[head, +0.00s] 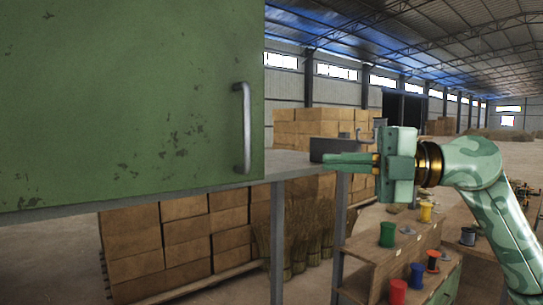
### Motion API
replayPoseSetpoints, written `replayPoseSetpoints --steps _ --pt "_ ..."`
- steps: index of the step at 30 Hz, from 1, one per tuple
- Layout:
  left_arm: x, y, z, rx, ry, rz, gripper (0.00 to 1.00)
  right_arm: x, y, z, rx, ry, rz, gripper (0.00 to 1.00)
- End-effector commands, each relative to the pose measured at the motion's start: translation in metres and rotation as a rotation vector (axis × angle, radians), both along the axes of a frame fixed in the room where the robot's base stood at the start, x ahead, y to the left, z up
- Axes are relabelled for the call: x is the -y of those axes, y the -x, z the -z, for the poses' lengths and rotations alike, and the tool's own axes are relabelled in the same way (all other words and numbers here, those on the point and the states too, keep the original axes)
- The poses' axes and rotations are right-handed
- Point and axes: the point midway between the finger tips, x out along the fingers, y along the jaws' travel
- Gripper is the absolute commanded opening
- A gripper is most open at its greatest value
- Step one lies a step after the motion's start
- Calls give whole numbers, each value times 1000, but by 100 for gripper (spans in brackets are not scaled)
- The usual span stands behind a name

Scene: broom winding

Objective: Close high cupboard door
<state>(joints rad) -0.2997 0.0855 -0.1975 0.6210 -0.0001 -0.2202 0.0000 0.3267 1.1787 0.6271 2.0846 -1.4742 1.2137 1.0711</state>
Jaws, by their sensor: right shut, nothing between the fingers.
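The green cupboard door (120,100) is a large worn panel with dark chips in its paint, filling the left of the head view. Its grey bar handle (243,128) stands upright near the door's right edge. A grey board (285,166) runs along below the door and shows past its right edge. How far the door stands open cannot be told. My right gripper (328,159) is shut and empty, to the right of the handle and a little lower in the picture, with its fingers pointing left. It appears apart from the door. My left gripper is out of view.
A dark object (322,147) shows just behind my right fingertips. Grey posts (277,240) stand under the board. Below right, a wooden bench (365,250) holds several coloured spools. Straw bundles (300,250) and stacked boxes (160,245) stand behind.

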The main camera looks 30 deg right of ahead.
Motion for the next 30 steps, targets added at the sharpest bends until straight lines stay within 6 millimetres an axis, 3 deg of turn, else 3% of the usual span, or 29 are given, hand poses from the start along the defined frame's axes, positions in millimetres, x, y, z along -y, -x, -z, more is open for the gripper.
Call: replayPoseSetpoints --steps 15,21,30 --pt "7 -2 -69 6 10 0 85 -70 -68 -8 4 -1 -5 0" --pt "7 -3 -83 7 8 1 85 -67 -97 -4 2 -4 -1 0" --pt "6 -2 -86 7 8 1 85 -67 -107 0 3 0 -2 0"
